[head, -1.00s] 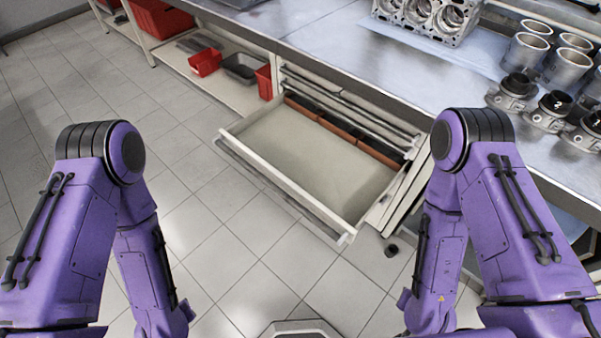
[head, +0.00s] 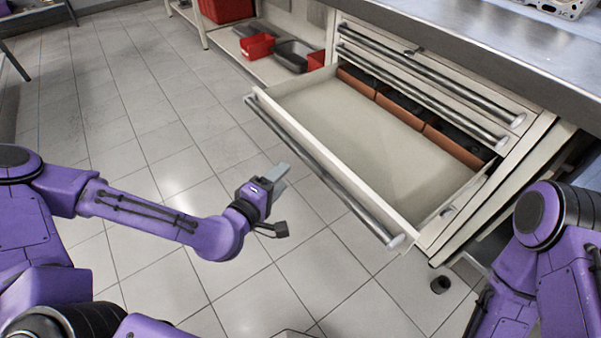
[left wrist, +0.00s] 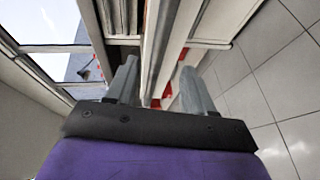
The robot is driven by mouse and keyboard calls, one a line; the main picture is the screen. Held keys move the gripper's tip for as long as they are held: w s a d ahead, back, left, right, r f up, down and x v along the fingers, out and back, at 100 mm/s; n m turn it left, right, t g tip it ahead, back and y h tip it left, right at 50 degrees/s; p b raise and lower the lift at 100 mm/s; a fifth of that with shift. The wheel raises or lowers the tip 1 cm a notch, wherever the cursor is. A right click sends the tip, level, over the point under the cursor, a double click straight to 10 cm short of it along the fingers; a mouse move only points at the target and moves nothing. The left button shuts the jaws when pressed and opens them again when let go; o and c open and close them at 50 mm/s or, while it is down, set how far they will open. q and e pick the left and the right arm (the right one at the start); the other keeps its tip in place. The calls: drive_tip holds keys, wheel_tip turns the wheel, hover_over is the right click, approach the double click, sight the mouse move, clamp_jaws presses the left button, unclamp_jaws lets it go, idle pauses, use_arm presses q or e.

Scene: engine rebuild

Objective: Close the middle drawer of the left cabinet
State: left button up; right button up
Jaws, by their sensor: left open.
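The pulled-out drawer (head: 262,105) of the cabinet under the bench stands wide open in the head view, with a long metal handle bar (head: 320,168) along its front. Brown bins (head: 392,104) sit at its back. Closed drawer fronts with handle bars (head: 430,75) lie above it. My left gripper (head: 278,178) is open and empty, in front of the drawer, apart from the handle bar. In the left wrist view its two fingers (left wrist: 157,85) are spread, with pale cabinet surfaces beyond. My right gripper is not in view; only my right arm shows.
The steel worktop (head: 480,40) runs above the drawers. A lower shelf at the left holds red bins (head: 257,46) and a grey tray (head: 293,54). A small dark cylinder (head: 440,285) is on the floor. The tiled floor before the drawer is otherwise clear.

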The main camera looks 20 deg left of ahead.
sight(302, 159)
use_arm(q)
drive_tip(key=b+x, duration=0.8)
drive_tip(key=x, duration=0.2)
drive_tip(key=shift+w+d+b, duration=0.1)
drive_tip(key=shift+b, duration=0.3)
clamp_jaws()
